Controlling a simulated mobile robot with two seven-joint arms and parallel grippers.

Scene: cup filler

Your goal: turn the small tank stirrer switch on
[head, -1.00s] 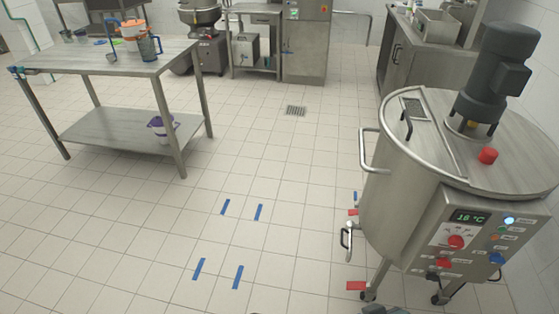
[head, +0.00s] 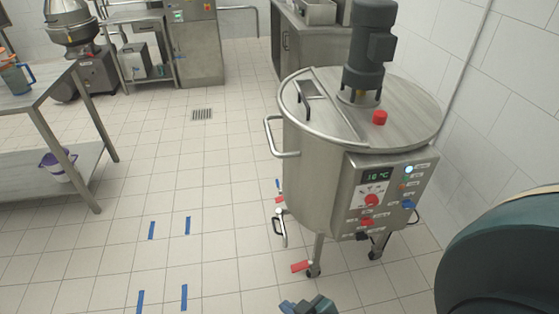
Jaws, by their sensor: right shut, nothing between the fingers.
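The small steel tank (head: 315,165) stands on legs right of centre, with a dark motor (head: 370,50) and a red knob (head: 379,118) on its lid. Its control panel (head: 385,195) faces me. It carries a display (head: 377,176) reading about 18 °C, a red dial (head: 371,200), a lit white light (head: 409,169), and several small switches and connectors. The labels are too small to read, so I cannot tell which one is the stirrer switch. My right gripper (head: 290,306) is at the bottom edge, shut and empty, below and left of the panel, apart from the tank. My left gripper is out of view.
A steel table (head: 60,90) with a lower shelf stands at the left. A tap handle (head: 280,228) and a side rail (head: 270,135) stick out from the tank's left. A wall is close on the right. The tiled floor left of the tank is clear.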

